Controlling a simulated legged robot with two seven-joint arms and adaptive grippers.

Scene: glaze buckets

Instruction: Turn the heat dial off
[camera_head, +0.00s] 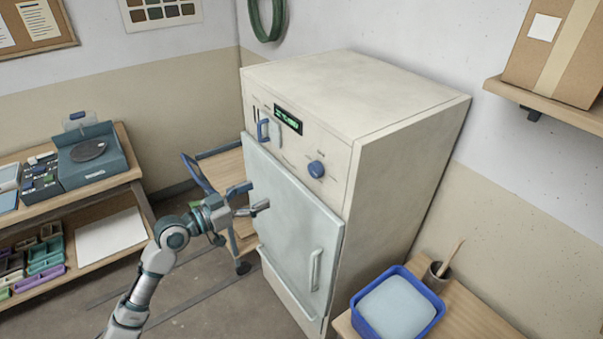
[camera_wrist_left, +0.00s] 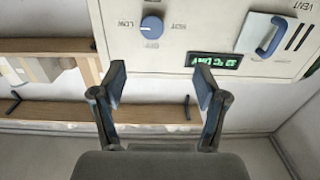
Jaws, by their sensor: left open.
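The blue heat dial (camera_head: 316,169) sits on the upper front panel of a white kiln-like cabinet (camera_head: 400,150). In the left wrist view the dial (camera_wrist_left: 152,27) is near the top edge, with LOW to its left, HOT to its right and OFF below it. A small light mark on the dial's left side appears to face LOW. My left gripper (camera_head: 258,197) is open and empty in front of the cabinet door, lower than the dial and left of it. In the wrist view its fingers (camera_wrist_left: 160,74) are spread, apart from the dial. My right gripper is not in view.
A green-lit display (camera_head: 288,119) and a blue vent handle (camera_head: 263,130) share the panel. The closed door has a pale vertical handle (camera_head: 315,270). A blue tub (camera_head: 355,318) stands on a wooden table at right. A wooden cart is behind my left gripper; a shelf bench is at left.

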